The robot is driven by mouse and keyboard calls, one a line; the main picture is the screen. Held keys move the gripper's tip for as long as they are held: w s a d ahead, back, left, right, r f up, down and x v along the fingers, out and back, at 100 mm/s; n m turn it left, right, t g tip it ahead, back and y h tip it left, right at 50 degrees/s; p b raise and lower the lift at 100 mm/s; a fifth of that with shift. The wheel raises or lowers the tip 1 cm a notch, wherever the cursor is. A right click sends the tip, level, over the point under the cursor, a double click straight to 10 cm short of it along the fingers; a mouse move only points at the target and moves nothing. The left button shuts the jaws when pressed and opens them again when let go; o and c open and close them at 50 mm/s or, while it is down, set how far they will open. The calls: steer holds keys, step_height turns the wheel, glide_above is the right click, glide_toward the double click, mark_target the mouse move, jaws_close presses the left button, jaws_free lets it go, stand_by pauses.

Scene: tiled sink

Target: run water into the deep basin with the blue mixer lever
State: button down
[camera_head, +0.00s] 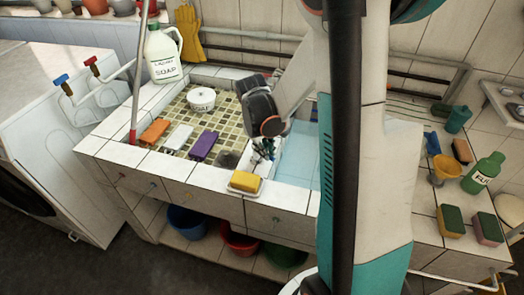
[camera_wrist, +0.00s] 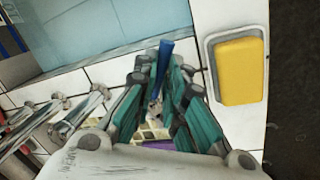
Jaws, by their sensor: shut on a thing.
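The blue mixer lever (camera_wrist: 165,56) stands between the teal fingers of my gripper (camera_wrist: 162,78) in the wrist view. The fingers are closed around it. In the head view my gripper (camera_head: 264,148) points down at the divider between the tiled shallow basin and the deep basin (camera_head: 297,158). The lever is too small and covered to make out there. The deep basin shows a light blue inside, also in the wrist view (camera_wrist: 105,28); my arm hides much of it. I cannot tell whether water is running, and no spout stream shows.
A yellow sponge (camera_head: 245,181) lies in a white dish on the front rim, close to my gripper. Chrome fittings (camera_wrist: 82,112) show left of the fingers. The shallow basin (camera_head: 222,120) holds a white pot (camera_head: 201,99) and several coloured bars. A soap jug (camera_head: 163,55) stands behind.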

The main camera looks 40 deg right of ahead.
steer(key=shift+d+n, duration=0.45)
steer(key=shift+n, duration=0.55)
steer(key=shift+w, duration=0.1)
steer(key=c, duration=1.7)
jaws_free()
steer(key=shift+o, duration=0.2)
step_height(320, 180, up, 12)
steer(key=a, duration=0.2)
steer(key=shift+s, duration=0.4)
steer(key=shift+a+f, duration=0.1)
